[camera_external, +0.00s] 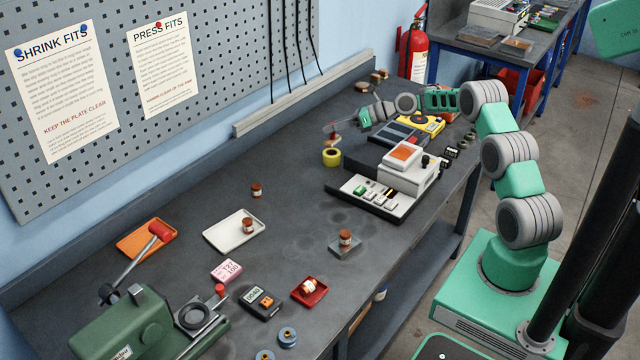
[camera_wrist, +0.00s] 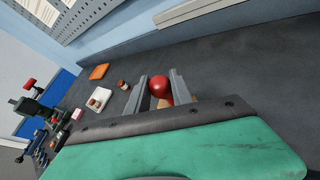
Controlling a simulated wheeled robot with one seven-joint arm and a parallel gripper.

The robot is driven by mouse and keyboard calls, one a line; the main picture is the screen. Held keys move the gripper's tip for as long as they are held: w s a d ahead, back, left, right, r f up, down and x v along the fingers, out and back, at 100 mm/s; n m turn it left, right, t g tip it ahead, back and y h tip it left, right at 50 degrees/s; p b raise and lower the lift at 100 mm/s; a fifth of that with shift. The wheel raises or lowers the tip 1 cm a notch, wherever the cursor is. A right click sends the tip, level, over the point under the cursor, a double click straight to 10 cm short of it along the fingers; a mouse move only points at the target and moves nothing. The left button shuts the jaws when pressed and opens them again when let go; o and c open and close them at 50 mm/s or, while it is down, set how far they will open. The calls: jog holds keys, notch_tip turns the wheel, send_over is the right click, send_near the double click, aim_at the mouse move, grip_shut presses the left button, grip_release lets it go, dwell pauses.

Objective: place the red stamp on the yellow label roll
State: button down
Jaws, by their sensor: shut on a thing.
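My gripper (camera_external: 335,129) is at the far part of the bench, near the back ledge. It is shut on the red stamp (camera_external: 334,139), which hangs below the fingers. In the wrist view the stamp's round red knob (camera_wrist: 160,86) sits between the two grey fingers (camera_wrist: 160,77), with a tan part beside it. The yellow label roll (camera_external: 331,157) stands on the bench just below the stamp in the external view. Whether the stamp touches the roll or is above or behind it, I cannot tell. I cannot make out the roll in the wrist view.
A white device with an orange top (camera_external: 403,154) and a yellow-and-dark device (camera_external: 424,124) stand right of the roll. A white tray (camera_external: 218,236), an orange tray (camera_external: 135,243) and a green press (camera_external: 125,320) are at the left.

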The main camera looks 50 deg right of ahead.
aim_at(335, 135)
jog(key=shift+w+f+p, duration=0.15)
jog(key=shift+f+p, duration=0.15)
jog(key=shift+f, duration=0.7)
jog(key=shift+w+f+p, duration=0.1)
jog(key=shift+f+p, duration=0.15)
jog(key=shift+f, duration=0.75)
jog(key=c, duration=1.1)
grip_release()
